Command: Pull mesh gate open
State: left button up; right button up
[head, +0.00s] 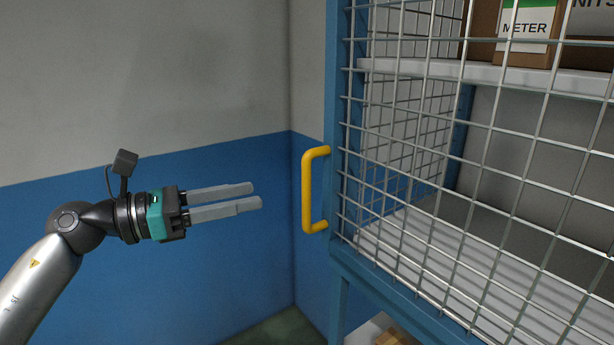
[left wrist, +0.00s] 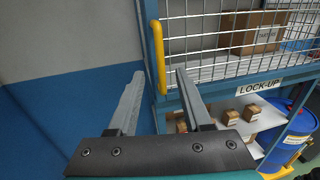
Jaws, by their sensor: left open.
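The mesh gate (head: 440,150) is a silver wire grid in a blue frame on the right of the head view. A yellow D-shaped handle (head: 307,190) stands upright on the blue frame post at its left edge. My left gripper (head: 257,196) is open and empty, to the left of the handle and apart from it, with its fingers pointing toward it. In the left wrist view, the handle (left wrist: 158,57) shows beyond and between the two open fingers (left wrist: 160,75), closer to the right finger. The mesh (left wrist: 225,35) also shows there. My right gripper is in neither view.
Behind the mesh, a white shelf (head: 490,78) holds a box labelled METER (head: 525,35). A LOCK-UP sign (left wrist: 259,87), small boxes (left wrist: 230,117) and a blue drum (left wrist: 290,130) are at lower right in the wrist view. Open room lies before the blue-and-grey wall (head: 150,100).

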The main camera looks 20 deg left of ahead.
pick_arm(q)
jog(key=p, duration=0.4)
send_over(307, 223)
jog(key=a, duration=0.1)
jog(key=shift+w+d, duration=0.45)
jog(key=shift+c, duration=0.4)
grip_shut()
dwell(0.5)
